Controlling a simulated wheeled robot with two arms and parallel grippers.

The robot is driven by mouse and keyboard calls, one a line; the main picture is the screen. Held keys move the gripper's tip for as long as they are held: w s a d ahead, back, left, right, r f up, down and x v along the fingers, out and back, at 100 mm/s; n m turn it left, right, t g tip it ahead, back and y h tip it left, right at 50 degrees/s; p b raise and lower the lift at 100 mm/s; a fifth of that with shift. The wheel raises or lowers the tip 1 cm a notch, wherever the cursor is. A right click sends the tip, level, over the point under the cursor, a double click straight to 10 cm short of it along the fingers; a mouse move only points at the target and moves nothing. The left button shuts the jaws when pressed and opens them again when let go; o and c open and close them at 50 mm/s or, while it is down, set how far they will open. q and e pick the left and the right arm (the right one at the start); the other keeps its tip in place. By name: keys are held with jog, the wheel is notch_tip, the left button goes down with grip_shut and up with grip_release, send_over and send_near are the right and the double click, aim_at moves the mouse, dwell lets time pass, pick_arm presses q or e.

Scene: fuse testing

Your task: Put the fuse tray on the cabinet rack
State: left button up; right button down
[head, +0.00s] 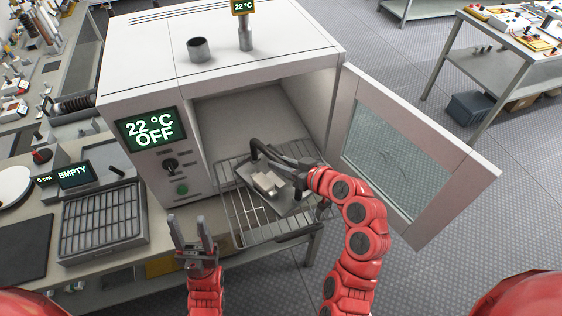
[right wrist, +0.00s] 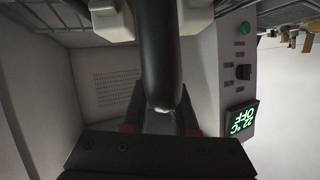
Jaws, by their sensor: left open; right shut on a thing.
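My right gripper (head: 298,174) is shut on the tray's black handle (head: 262,150). In the right wrist view the handle (right wrist: 158,45) runs between the fingers (right wrist: 162,98), with white blocks (right wrist: 110,22) beyond. My left gripper (head: 190,238) is open and empty, in front of the cabinet and left of the rack.
The glass cabinet door (head: 405,150) stands wide open to the right. The control panel (head: 150,130) reads 22 °C OFF. A ribbed tray (head: 102,218) and an EMPTY display (head: 74,175) are on the left bench. Another table (head: 515,60) stands far right, with free floor between.

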jog(key=c, duration=0.7)
grip_release()
jog(key=shift+s, duration=0.1)
jog(key=shift+s+d+r+b, duration=0.1)
jog(key=shift+s+d+b, duration=0.1)
jog(key=shift+d+b, duration=0.1)
jog(key=b+v, duration=0.2)
jog(key=v, duration=0.2)
jog(key=shift+s+d, duration=0.2)
jog(key=shift+d, duration=0.1)
jog(key=p+v, duration=0.6)
jog(key=p, duration=0.1)
jog(key=shift+s+r, duration=0.2)
jog(key=shift+r, duration=0.05)
